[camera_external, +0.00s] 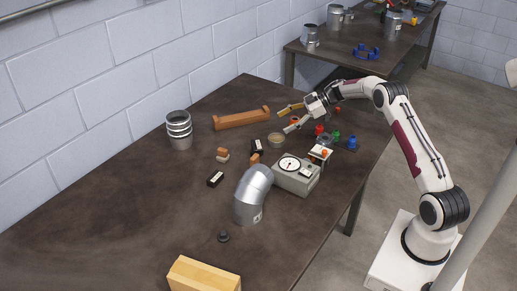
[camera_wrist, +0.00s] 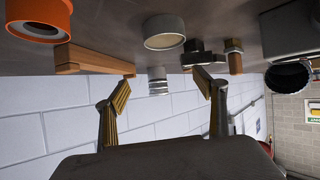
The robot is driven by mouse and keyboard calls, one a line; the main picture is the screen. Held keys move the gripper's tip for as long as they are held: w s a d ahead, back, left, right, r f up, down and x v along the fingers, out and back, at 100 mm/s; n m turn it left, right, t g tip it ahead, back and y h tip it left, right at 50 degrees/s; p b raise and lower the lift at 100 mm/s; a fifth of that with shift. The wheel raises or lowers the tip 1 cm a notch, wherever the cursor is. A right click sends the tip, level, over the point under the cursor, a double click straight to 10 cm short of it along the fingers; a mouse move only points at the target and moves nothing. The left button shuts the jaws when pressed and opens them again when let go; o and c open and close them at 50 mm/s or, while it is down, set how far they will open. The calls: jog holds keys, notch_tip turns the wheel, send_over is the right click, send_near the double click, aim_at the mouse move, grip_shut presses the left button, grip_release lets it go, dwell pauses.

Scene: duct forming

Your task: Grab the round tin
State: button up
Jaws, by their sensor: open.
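The round tin (camera_external: 277,140) is a short, pale tan cylinder. It lies on the dark table near the wooden bar. In the wrist view the tin (camera_wrist: 165,32) appears near the top, roughly between the two fingers but beyond their tips. My gripper (camera_external: 286,118) is open and empty, its two fingers spread wide just above and behind the tin in the external view. Its fingers also show in the wrist view (camera_wrist: 160,86), with nothing between them. The tin looks apart from both fingers.
A wooden bar (camera_external: 241,118) lies left of my gripper. Small black and orange-brown blocks (camera_external: 257,146) sit close to the tin. A grey gauge box (camera_external: 297,176), a duct elbow (camera_external: 253,196) and red, green and blue pieces (camera_external: 352,143) stand nearby. The table's left front is clear.

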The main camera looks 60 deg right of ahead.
aim_at(279, 138)
jog(key=shift+s+a+r+y, duration=0.2)
jog(key=shift+s+a+y, duration=0.15)
jog(key=shift+a, duration=0.2)
jog(key=shift+f, duration=0.1)
jog(key=shift+f, duration=1.65)
jog(key=shift+f, duration=0.5)
jog(key=f, duration=0.2)
jog(key=w+a+f, duration=0.1)
jog(key=shift+f, duration=0.15)
jog(key=shift+w+a+f, duration=0.35)
jog(key=shift+w+a, duration=0.05)
jog(key=shift+w, duration=0.05)
